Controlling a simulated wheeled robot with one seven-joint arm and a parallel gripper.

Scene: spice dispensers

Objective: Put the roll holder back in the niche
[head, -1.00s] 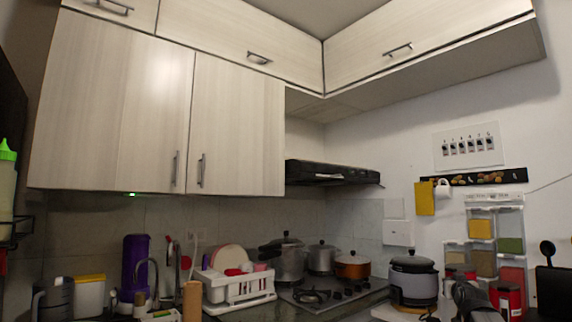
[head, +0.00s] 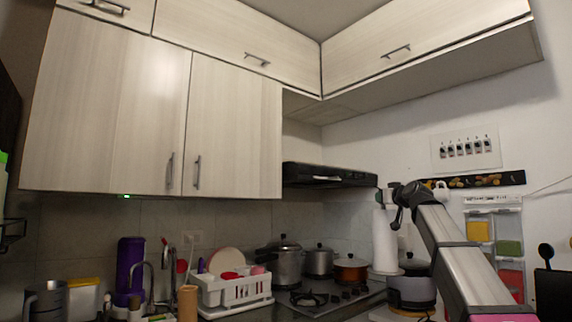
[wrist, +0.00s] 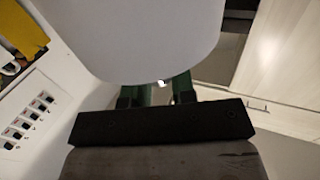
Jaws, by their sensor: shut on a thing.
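The roll holder (head: 385,238) with its white paper roll hangs upright in the head view, in front of the right wall and left of the spice dispensers. My gripper (head: 391,193) is shut on its top end, and my arm reaches in from the lower right. In the wrist view, a large pale rounded shape, the roll holder (wrist: 140,40), fills the upper middle. The green fingers of my gripper (wrist: 162,88) meet its near edge, and their tips are partly hidden by it. I cannot tell which recess is the niche.
The rice cooker (head: 411,288) stands just below the roll. The stove (head: 330,297) with pots is to the left, under the black hood (head: 330,176). Spice dispensers (head: 495,235) hang on the right wall, behind my arm. Air in front of the cabinets is clear.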

